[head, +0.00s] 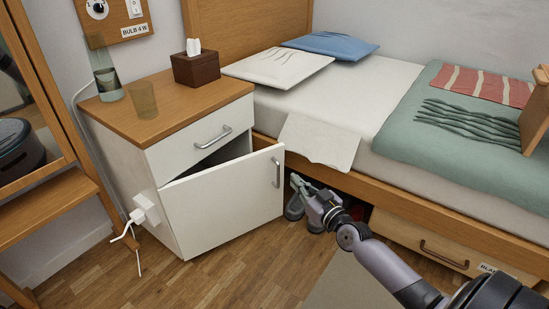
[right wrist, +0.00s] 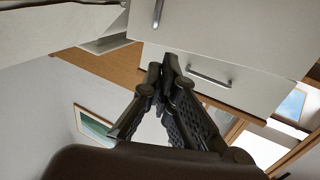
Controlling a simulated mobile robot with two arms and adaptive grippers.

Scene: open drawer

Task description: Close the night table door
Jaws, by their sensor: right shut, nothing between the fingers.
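The white night table (head: 113,150) has a wooden top, an upper drawer (head: 190,140) and a lower door (head: 225,203). The door stands ajar, with a dark gap above it, and swings out toward the bed side. Its metal handle (head: 276,173) is near its right edge. My right gripper (head: 296,183) is just right of the door's free edge, beside the bed frame; I cannot tell whether it touches the door. In the right wrist view the fingers (right wrist: 170,65) are shut and empty, with the drawer handle (right wrist: 208,78) and door handle (right wrist: 157,13) beyond. My left gripper is out of view.
The bed (head: 430,215) closes off the right side, with an under-bed drawer (head: 425,243) and shoes (head: 294,206) below. A white plug (head: 147,207) is on the table's left side.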

